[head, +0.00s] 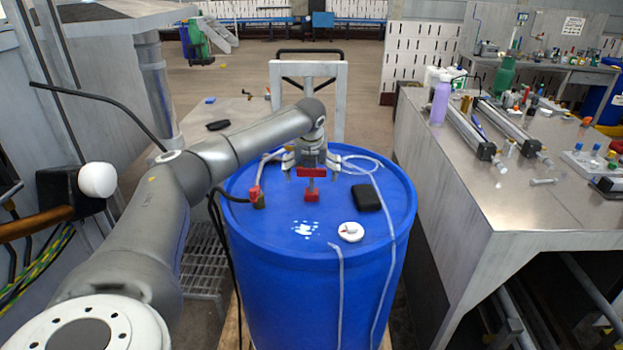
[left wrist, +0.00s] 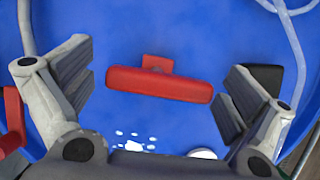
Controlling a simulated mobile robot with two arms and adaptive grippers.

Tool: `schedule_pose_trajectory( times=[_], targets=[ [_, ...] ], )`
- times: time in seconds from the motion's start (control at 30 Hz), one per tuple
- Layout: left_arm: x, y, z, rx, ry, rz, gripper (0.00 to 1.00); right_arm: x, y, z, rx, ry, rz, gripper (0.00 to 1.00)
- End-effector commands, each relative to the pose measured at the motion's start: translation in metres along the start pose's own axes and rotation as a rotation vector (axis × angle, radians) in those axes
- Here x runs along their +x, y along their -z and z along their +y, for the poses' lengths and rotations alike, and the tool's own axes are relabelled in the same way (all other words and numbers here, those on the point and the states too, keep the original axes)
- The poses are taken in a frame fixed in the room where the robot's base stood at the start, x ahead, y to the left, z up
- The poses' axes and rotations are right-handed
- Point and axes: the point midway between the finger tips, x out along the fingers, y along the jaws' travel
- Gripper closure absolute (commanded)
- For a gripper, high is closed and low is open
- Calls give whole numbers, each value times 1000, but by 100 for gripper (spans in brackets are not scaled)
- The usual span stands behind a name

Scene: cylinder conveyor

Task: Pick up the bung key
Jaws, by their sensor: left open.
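The bung key (head: 311,184) is a red tool with a crossbar on top and a red foot, upright on the blue drum (head: 290,300). In the left wrist view its red bar (left wrist: 160,84) lies across the middle, between my fingers and apart from both. My left gripper (head: 310,172) is open and empty, pointing down directly above the key. In the left wrist view my left gripper's fingers (left wrist: 155,88) stand wide on either side. My right gripper is in neither view.
On the drum lid lie a white round cap (head: 351,232), a black box-shaped item (head: 366,197), a clear hose (head: 376,185) and a red valve fitting (head: 256,195). A metal workbench (head: 520,215) stands at the right. A cart handle (head: 340,95) rises behind the drum.

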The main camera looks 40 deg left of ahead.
Motion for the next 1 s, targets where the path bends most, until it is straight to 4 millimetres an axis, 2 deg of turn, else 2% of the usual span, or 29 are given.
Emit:
schedule_pose_trajectory(
  times=[0.1, 0.6, 1.0],
  targets=[
    [0, 0, 0, 0, 0, 0, 0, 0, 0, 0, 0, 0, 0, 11],
    [0, 0, 0, 0, 1, 0, 63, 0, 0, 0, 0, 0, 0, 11],
    [-5, -3, -1, -1, 3, -3, 63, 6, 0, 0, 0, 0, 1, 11]
  ],
)
